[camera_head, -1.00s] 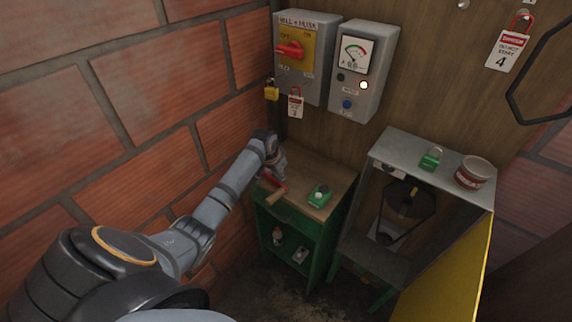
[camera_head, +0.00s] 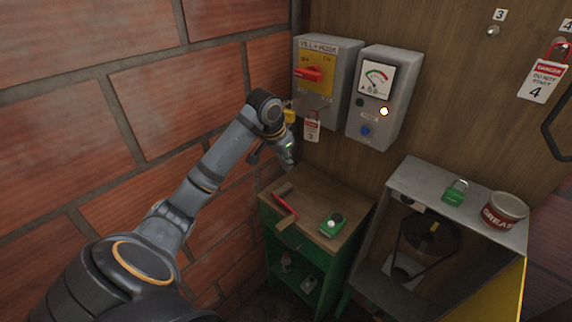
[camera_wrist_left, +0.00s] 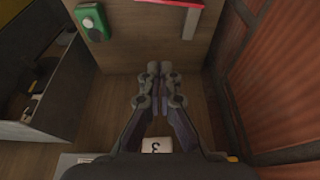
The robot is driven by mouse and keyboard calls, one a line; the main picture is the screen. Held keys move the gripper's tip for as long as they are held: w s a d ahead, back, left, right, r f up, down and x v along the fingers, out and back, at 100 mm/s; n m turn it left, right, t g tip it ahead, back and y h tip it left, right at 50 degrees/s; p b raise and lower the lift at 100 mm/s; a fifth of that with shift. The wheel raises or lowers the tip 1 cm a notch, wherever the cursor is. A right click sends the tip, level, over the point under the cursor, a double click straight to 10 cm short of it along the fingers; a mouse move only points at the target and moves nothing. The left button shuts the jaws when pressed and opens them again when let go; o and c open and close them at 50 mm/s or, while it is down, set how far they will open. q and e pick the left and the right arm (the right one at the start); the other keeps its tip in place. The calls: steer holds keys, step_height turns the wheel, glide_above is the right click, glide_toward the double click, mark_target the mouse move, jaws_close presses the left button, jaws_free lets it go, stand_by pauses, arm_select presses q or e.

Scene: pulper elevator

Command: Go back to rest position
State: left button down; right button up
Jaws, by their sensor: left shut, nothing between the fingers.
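My left gripper (camera_head: 287,160) hangs in front of the wooden wall, above the small green cabinet (camera_head: 318,213) and below the mill switch box (camera_head: 321,82). In the left wrist view my left gripper (camera_wrist_left: 159,102) has its fingers together with nothing between them. My right gripper is out of view.
A yellow padlock (camera_head: 290,116) and a red-white tag (camera_head: 312,128) hang close behind the gripper. A brick wall (camera_head: 130,100) stands left of my arm. A metal housing (camera_head: 420,185) with a green padlock (camera_head: 455,192) and grease tin (camera_head: 504,211) stands right.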

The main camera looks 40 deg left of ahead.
arm_select(q)
steer(key=shift+s+r, duration=0.35)
steer(key=shift+r, duration=0.1)
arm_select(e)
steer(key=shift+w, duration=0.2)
